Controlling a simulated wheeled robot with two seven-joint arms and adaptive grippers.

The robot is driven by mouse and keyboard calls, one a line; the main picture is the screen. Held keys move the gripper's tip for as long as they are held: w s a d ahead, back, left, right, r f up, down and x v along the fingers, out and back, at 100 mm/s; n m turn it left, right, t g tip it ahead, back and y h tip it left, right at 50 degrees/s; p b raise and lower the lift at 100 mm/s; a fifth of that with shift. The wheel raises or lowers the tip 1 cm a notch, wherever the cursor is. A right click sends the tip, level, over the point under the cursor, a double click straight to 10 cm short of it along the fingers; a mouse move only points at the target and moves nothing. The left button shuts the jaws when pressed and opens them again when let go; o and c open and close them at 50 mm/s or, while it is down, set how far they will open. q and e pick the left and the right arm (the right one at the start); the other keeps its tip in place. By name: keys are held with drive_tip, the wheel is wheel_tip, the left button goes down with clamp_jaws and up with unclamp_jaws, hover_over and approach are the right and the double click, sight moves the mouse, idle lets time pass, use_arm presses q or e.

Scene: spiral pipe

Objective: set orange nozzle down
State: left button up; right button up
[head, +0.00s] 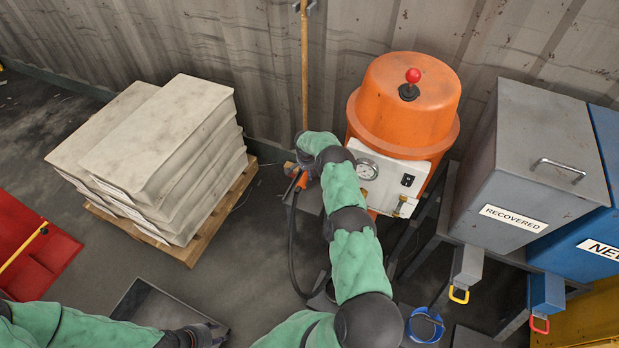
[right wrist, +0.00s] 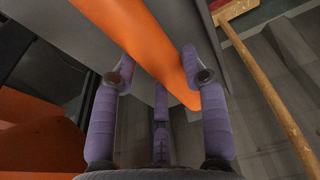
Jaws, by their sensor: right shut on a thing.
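The orange nozzle (right wrist: 150,42) runs between the purple fingers of my right gripper (right wrist: 157,64), which is shut on it. In the head view the nozzle (head: 303,180) is a small orange piece by the gripper, near the wall, mostly hidden by my right arm. A dark hose (head: 291,245) hangs from there and curves down to the floor. My left gripper (head: 208,335) is at the bottom of the head view, empty as far as I can see, near a dark tray. Whether its fingers are open is unclear.
The orange tank (head: 410,105) with gauge and red knob stands right of the nozzle. A wooden pole (head: 304,70) leans by the wall. Stacked bags (head: 165,140) sit on a pallet at left. Grey (head: 530,150) and blue (head: 590,240) bins stand right.

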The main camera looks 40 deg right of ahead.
wheel_tip(320, 180, down, 3)
drive_tip(key=shift+f+b, duration=0.15)
drive_tip(key=shift+b, duration=0.55)
drive_tip(key=o, duration=1.2)
drive_tip(key=shift+o, duration=0.2)
